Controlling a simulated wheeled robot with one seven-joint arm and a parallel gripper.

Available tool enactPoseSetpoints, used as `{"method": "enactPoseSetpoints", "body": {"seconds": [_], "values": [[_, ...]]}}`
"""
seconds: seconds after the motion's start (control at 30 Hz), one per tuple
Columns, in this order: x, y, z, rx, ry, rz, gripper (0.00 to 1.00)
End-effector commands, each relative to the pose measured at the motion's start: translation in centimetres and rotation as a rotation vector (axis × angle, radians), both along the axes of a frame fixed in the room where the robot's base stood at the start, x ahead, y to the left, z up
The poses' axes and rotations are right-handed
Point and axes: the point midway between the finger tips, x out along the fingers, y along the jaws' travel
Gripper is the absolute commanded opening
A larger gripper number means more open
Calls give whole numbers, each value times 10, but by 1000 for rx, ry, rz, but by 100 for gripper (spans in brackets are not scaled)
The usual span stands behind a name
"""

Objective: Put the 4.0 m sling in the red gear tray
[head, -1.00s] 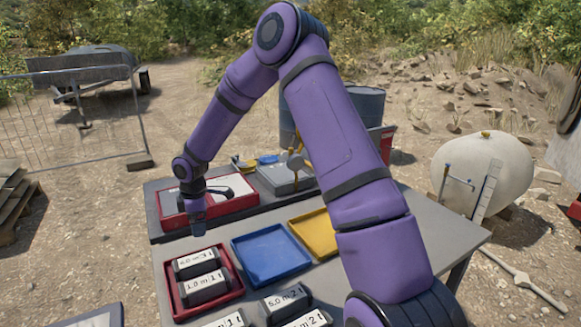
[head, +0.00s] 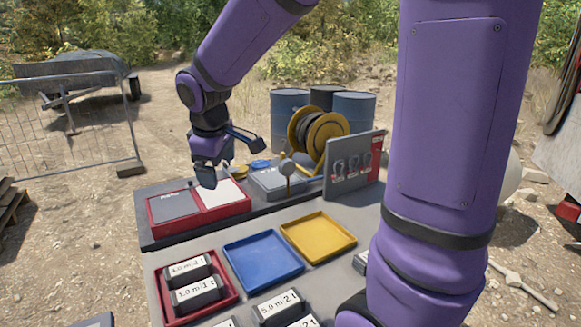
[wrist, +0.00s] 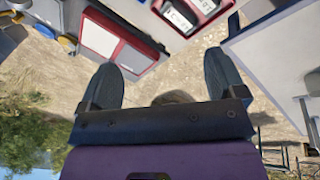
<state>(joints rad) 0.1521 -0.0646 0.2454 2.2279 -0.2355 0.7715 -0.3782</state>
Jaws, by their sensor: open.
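The 4.0 m sling (head: 187,268), a dark bundle with a white label that seems to read "4.0 m: 1 t", lies at the back of the red gear tray (head: 232,292). A second labelled sling (head: 196,291) lies in front of it in that tray. My gripper (head: 214,160) is open and empty, raised above the red case at the back of the table, apart from the tray. In the wrist view my gripper (wrist: 165,80) shows its two dark fingers wide apart with nothing between them; part of the red tray (wrist: 210,18) shows at the top.
A blue tray (head: 263,252) and a yellow tray (head: 318,235) are empty. The red case (head: 160,232) has grey and white panels. More labelled slings (head: 280,308) lie at the table's front. A tag board (head: 352,170) and cable reel (head: 318,135) stand behind.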

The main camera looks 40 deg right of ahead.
Motion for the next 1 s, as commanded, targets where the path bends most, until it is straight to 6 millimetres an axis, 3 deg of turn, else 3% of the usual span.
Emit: {"method": "enactPoseSetpoints", "body": {"seconds": [0.2, 0.5, 0.8, 1.0], "values": [[-53, -4, 34, 45, -78, -144, 89], [-127, -8, 61, 154, -176, -335, 89], [-193, -10, 68, 297, -249, -494, 89], [-214, -10, 66, 357, -267, -547, 89]]}}
